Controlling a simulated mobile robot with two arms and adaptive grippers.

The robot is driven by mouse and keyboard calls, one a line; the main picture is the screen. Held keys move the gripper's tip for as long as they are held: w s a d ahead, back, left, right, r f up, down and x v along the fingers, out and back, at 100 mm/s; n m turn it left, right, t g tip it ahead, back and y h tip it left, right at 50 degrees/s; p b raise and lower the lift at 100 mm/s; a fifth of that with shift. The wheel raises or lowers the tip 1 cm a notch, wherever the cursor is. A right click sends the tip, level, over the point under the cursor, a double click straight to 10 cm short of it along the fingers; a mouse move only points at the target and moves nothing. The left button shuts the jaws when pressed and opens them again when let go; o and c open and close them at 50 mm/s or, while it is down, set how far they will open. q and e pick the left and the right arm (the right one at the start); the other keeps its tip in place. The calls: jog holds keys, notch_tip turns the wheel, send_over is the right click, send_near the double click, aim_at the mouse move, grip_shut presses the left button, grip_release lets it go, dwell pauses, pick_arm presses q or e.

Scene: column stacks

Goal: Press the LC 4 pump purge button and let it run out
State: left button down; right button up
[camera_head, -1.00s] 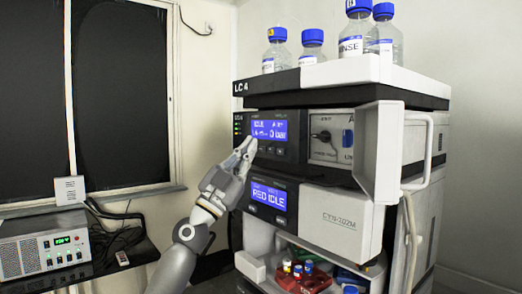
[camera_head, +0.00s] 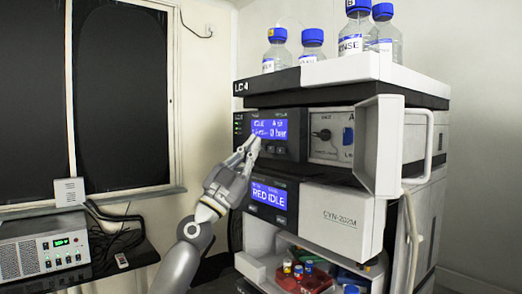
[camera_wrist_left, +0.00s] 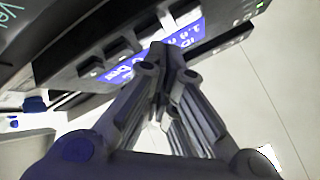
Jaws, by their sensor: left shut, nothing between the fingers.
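The LC 4 stack, marked by its label (camera_head: 241,87), stands at centre right. Its upper pump module has a blue display (camera_head: 268,127) that reads IDLE and 0 bar, with a row of small buttons (camera_head: 275,150) below it. My left gripper (camera_head: 253,140) is shut and empty, its tips at the lower left of this display. In the left wrist view the closed fingertips (camera_wrist_left: 172,52) overlap the blue display (camera_wrist_left: 188,36) near the dark buttons (camera_wrist_left: 124,46). The tips hide part of the panel, and I cannot tell whether they touch a button. My right gripper is not in view.
Blue-capped bottles (camera_head: 311,46) stand on top of the stack. A white door (camera_head: 378,148) stands open at the right of the pump. A power supply box (camera_head: 44,245) sits on a shelf at left.

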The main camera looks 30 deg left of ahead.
pick_arm(q)
jog(key=shift+w+d+b, duration=0.1)
jog(key=shift+w+b, duration=0.2)
jog(key=shift+b, duration=0.1)
dwell(0.3)
jog(key=shift+s, duration=0.1)
jog(key=shift+s+a, duration=0.3)
jog(key=shift+s, duration=0.4)
jog(key=shift+p, duration=0.3)
jog(key=shift+s+a+p, duration=0.15)
jog(key=shift+s+a, duration=0.15)
jog(key=shift+s, duration=0.45)
jog(key=shift+s+a+p, duration=0.2)
jog(key=shift+s+a, duration=0.15)
jog(key=shift+s, duration=0.4)
jog(key=shift+s+a+p, duration=0.15)
jog(key=shift+s+a, duration=0.15)
jog(key=shift+s, duration=0.45)
